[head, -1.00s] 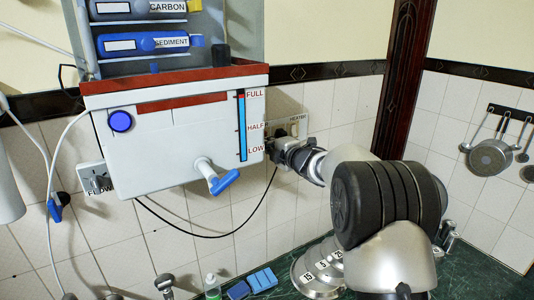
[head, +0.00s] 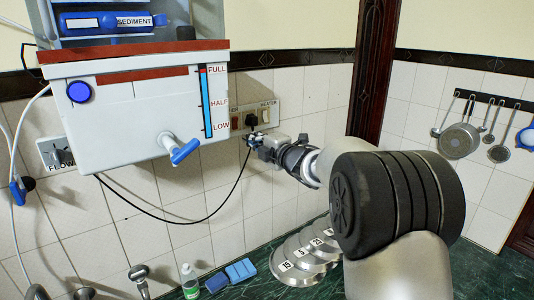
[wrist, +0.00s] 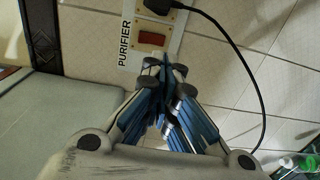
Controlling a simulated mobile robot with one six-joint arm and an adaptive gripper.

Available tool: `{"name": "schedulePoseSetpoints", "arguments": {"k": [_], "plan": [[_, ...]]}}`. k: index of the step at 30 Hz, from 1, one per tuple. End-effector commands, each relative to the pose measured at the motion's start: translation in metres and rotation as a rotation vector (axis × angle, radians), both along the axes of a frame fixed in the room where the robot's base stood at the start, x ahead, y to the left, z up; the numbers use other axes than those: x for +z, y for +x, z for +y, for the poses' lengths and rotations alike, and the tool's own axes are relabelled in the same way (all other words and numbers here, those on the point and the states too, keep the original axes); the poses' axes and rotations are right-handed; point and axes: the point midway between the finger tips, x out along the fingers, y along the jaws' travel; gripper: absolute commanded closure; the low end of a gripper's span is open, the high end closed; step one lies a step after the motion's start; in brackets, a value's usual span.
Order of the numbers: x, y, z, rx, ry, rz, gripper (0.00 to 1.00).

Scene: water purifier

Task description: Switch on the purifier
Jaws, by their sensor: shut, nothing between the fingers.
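The white purifier (head: 130,122) with a red rim hangs on the tiled wall at the left of the head view. Beside it is a socket panel (head: 277,112). The panel's red-brown purifier switch (wrist: 151,39) shows in the wrist view beside its "PURIFIER" label (wrist: 125,45); in the head view this switch (head: 235,122) sits close to the purifier's right side. I cannot tell its on or off position. My gripper (head: 252,141) is just below the panel; in the wrist view its fingertips (wrist: 165,70) are together, below the switch and apart from it in the picture.
A black plug (head: 251,119) sits in the panel, its cord (head: 215,212) looping left under the purifier. The blue-handled tap (head: 185,151) is left of my gripper. Plates (head: 305,250), a bottle (head: 188,280) and blue sponges (head: 240,270) lie on the counter below.

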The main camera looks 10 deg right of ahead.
Motion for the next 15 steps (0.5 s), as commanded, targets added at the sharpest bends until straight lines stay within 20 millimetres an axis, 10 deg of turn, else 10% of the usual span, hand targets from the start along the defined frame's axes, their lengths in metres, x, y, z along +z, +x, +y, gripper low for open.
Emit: {"name": "schedulePoseSetpoints", "arguments": {"k": [15], "plan": [[-0.011,-0.05,-0.019,0.002,0.0,0.004,1.0]]}}
